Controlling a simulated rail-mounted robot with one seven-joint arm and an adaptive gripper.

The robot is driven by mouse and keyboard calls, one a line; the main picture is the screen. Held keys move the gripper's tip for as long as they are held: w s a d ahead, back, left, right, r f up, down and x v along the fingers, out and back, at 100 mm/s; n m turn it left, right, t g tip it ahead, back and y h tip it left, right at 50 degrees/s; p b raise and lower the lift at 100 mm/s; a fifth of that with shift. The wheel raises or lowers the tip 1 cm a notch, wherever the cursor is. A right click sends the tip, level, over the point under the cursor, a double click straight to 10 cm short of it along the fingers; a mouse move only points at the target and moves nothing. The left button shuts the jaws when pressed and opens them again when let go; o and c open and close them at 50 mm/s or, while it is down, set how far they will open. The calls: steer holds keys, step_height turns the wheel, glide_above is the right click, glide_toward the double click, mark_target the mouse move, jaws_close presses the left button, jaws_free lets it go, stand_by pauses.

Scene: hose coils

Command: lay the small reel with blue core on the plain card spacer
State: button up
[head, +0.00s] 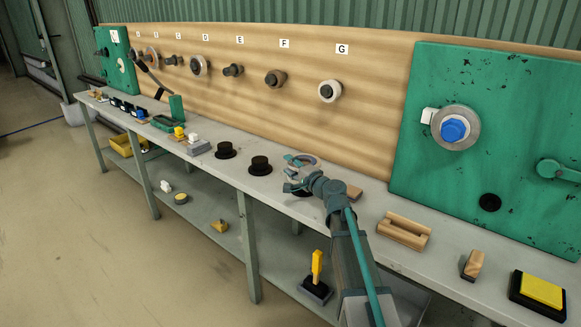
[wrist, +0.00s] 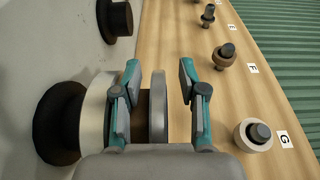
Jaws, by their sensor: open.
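My gripper (head: 300,172) is above the bench, over a black stand of which little shows below it. In the wrist view my gripper (wrist: 160,95) is open, one finger on each side of a grey disc (wrist: 158,105). A clear gap separates this disc from the right finger. Beside it are a dark middle part and a pale ring (wrist: 92,115) on a dark brimmed stand (wrist: 58,125), partly hidden by the left finger. I see no blue core there and cannot tell which part is the reel or the card spacer. A grey disc with a blue centre (head: 453,129) is on the green panel.
Two free black stands (head: 226,151) (head: 260,166) are left of my gripper. The wooden backboard (head: 215,45) carries several pegs with reels. A wooden handle block (head: 404,231) and a yellow pad (head: 542,290) are to the right on the bench (head: 455,245).

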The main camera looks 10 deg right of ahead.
steer(key=shift+s+f, duration=0.1)
steer(key=shift+s, duration=0.1)
stand_by(0.4)
steer(key=shift+s+d, duration=0.15)
steer(key=shift+w+b, duration=0.35)
steer(key=shift+r, duration=0.2)
stand_by(0.5)
steer(key=shift+r+p, duration=0.6)
steer(key=shift+r, duration=0.2)
steer(key=shift+f, duration=0.1)
steer(key=shift+f+b, duration=0.85)
steer(key=shift+b, duration=0.4)
steer(key=shift+s, duration=0.2)
stand_by(0.5)
